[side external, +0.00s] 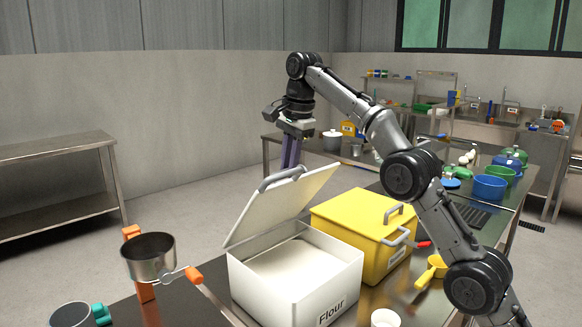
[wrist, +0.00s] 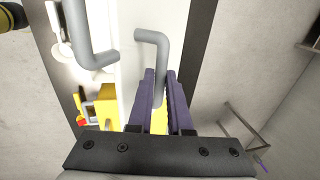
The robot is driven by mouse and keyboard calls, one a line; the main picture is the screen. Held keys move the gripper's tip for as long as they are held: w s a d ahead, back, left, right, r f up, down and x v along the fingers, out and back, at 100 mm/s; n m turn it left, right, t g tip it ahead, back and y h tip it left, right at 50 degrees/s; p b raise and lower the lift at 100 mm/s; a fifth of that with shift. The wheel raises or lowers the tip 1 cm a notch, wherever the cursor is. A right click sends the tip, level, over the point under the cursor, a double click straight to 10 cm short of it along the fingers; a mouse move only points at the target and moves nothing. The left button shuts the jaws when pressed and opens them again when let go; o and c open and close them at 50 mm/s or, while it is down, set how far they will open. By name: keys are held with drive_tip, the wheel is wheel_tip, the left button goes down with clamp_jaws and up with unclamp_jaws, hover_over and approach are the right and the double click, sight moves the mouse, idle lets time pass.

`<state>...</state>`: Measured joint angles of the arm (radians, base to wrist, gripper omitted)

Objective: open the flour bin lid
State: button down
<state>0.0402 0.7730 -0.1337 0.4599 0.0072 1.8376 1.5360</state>
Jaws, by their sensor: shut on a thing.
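The white flour bin (side external: 295,283), marked "Flour", stands on the metal table in the side external view, with pale flour visible inside. Its white lid (side external: 285,203) is raised and tilted up from the left edge of the bin. A grey bar handle (side external: 283,177) is on the lid's upper side. My gripper (side external: 290,158) is above the lid at this handle, fingers pointing down.
A yellow bin (side external: 365,235) with a grey-handled lid stands right beside the flour bin. A metal pot (side external: 148,258) with an orange handle is at the left. A white cup (side external: 385,318) is at the front. Blue and green pots (side external: 490,187) stand farther back right.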

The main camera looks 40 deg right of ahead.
drive_tip(key=shift+w+f, duration=0.2)
drive_tip(key=shift+f, duration=0.35)
drive_tip(key=c, duration=1.1)
unclamp_jaws()
drive_tip(key=shift+o, duration=1.3)
drive_tip(key=shift+r, duration=0.2)
drive_tip(key=shift+r, duration=0.1)
drive_tip(key=shift+s, duration=0.3)
